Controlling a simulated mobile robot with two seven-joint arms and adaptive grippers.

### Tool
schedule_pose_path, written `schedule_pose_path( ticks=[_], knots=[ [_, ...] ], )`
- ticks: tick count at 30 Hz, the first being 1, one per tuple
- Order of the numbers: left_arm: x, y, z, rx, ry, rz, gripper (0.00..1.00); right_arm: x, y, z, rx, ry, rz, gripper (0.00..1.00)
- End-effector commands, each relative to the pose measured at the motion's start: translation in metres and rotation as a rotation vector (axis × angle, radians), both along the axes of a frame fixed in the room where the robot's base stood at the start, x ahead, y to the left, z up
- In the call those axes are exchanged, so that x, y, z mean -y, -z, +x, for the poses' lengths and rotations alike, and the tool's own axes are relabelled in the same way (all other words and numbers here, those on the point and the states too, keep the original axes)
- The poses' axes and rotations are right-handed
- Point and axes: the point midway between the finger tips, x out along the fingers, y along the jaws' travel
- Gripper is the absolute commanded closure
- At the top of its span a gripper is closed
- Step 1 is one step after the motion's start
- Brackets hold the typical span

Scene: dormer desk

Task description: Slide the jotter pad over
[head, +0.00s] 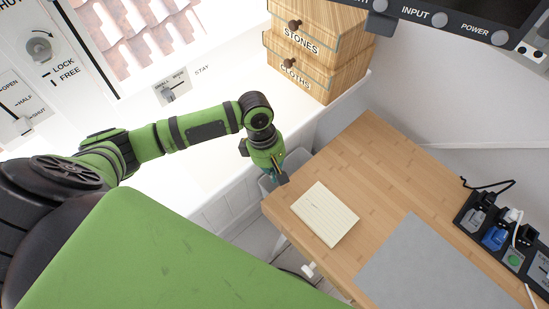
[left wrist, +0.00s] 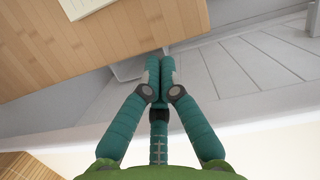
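The jotter pad (head: 325,214) is a pale yellow lined pad lying flat on the wooden desk (head: 372,160), near its left end. A corner of the pad (left wrist: 84,6) shows at the top of the left wrist view. My left gripper (head: 281,178) is by the desk's left corner, apart from the pad. In the left wrist view the fingertips (left wrist: 160,66) are together with nothing between them, close to the desk edge in the picture. Their height relative to the desktop is unclear. My right gripper is not in view.
A grey mat (head: 432,272) lies to the right of the pad. A power strip with plugs and cables (head: 505,238) is at the desk's right. Wooden drawer boxes (head: 318,48) stand on the white ledge (head: 225,170) behind. Bare desktop lies beyond the pad.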

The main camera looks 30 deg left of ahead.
Motion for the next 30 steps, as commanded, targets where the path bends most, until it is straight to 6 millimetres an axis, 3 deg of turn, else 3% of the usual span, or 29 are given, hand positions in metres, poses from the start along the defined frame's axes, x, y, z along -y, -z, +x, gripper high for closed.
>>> schedule_pose_path(
  ticks=[6, 10, 15, 30],
  knots=[
    [0.012, 0.046, -0.003, -0.001, 0.001, -0.001, 1.0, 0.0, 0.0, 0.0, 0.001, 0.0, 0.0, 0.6],
    [0.033, 0.041, -0.007, 0.003, 0.005, -0.004, 1.0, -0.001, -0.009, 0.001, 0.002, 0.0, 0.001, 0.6],
    [0.047, 0.043, -0.01, 0.004, 0.002, -0.001, 1.0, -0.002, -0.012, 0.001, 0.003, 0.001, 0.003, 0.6],
    [0.05, 0.041, -0.007, 0.006, 0.0, -0.001, 1.0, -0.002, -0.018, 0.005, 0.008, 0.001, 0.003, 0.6]
  ],
)
